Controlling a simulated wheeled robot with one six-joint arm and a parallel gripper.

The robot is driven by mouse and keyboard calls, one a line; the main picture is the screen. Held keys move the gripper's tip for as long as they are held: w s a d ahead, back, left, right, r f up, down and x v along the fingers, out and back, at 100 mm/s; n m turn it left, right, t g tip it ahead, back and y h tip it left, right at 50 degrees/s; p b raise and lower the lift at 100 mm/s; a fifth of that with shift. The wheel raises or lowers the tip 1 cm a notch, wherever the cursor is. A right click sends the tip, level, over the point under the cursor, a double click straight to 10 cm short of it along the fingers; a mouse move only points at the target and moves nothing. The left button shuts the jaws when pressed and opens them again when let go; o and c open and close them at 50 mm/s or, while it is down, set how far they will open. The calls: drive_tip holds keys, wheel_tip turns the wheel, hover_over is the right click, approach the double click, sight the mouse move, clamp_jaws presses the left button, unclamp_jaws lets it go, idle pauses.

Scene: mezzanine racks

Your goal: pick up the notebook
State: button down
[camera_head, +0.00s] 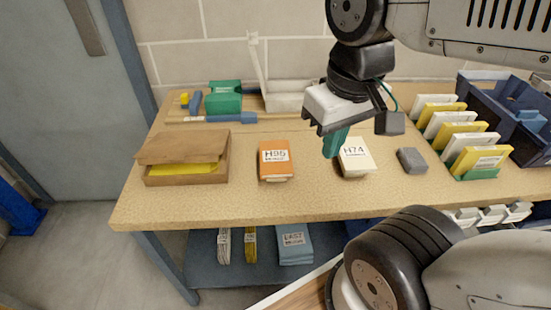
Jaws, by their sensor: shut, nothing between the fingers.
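No item is plainly marked as the notebook, and I cannot tell which one it is. An orange book-like block labelled "H95" (275,172) lies on the wooden bench, left of my gripper. A cream block labelled "H74" (357,160) lies just right of and partly behind the fingers. A flat yellow item (184,169) shows inside a brown box with its lid partly raised (187,149). My gripper (334,150) points down with its teal fingers shut and empty, by the left edge of the cream block. I cannot tell whether it touches that block.
A grey block (411,160) lies to the right, before a rack of yellow and white cards (470,132) and blue bins (500,97). A green object (224,97) and a white tray (288,97) stand at the back. The bench front (240,208) is clear. Packets (294,246) lie on the lower shelf.

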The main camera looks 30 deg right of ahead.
sight(276, 156)
drive_tip(key=c, duration=2.1)
unclamp_jaws()
drive_tip(key=shift+c, duration=0.2)
